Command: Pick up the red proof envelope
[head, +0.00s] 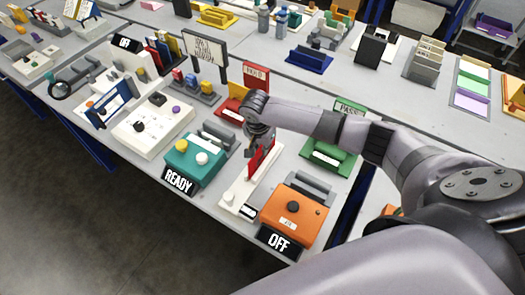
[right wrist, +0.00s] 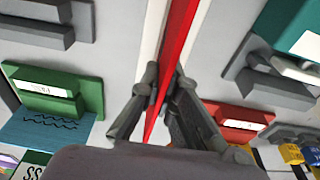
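The red proof envelope (head: 264,158) stands upright on its thin edge in a long white base (head: 238,194), between the teal READY unit and the orange OFF unit. In the right wrist view the envelope (right wrist: 180,32) is a narrow red strip running down between my fingers. My right gripper (head: 260,142) is over the envelope's upper part. In the wrist view its two fingers (right wrist: 165,85) lie close against both sides of the strip, shut on it. The envelope's lower edge is hidden in the wrist view. My left gripper is not in view.
The teal READY unit (head: 197,158) stands close left, the orange OFF unit (head: 290,214) close right. Behind are a red HOLD holder (head: 256,77) and a green PASS holder (head: 331,158). A dark gap in the tables lies right of the orange unit.

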